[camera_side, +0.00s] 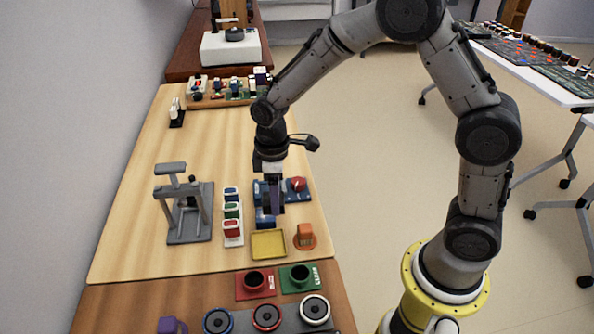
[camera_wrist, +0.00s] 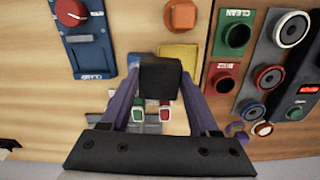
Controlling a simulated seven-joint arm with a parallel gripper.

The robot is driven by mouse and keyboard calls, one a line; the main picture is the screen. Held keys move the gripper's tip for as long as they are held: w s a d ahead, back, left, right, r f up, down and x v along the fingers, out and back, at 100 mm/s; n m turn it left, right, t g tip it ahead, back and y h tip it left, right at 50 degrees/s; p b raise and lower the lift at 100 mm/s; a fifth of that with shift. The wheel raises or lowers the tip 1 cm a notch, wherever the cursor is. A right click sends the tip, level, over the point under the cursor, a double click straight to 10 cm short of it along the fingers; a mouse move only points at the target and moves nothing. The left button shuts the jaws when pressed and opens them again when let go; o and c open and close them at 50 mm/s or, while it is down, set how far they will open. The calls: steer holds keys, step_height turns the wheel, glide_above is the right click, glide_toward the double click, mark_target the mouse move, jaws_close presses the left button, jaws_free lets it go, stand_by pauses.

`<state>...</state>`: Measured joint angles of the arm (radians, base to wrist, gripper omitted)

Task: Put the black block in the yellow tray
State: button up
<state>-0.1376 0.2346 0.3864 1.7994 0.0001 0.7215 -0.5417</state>
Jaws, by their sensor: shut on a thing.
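The black block (camera_wrist: 160,77) is between the two fingers of my gripper (camera_wrist: 161,92) in the wrist view, and the gripper is shut on it. In the side view my gripper (camera_side: 272,198) points down above the table, in front of a blue device, and the block is hard to make out there. The yellow tray (camera_side: 268,244) lies on the table just below the gripper in that picture and looks empty. In the wrist view the yellow tray (camera_wrist: 188,52) is partly hidden behind the block.
An orange piece (camera_side: 305,236) stands right of the tray. A red box (camera_side: 256,284) and a green box (camera_side: 300,278) are in front. Blue, green and red pieces (camera_side: 232,216) stand in a row at left, beside a grey stand (camera_side: 190,212). A blue device (camera_side: 297,190) lies behind.

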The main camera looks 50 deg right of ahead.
steer(key=n, duration=0.1)
glide_above(270, 244)
step_height(270, 244, down, 2)
steer(key=shift+s+f, duration=0.1)
steer(key=shift+f, duration=3.2)
steer(key=shift+f, duration=0.2)
steer(key=o, duration=1.5)
steer(key=shift+o, duration=0.2)
steer(key=shift+r, duration=0.1)
step_height(270, 244, up, 7)
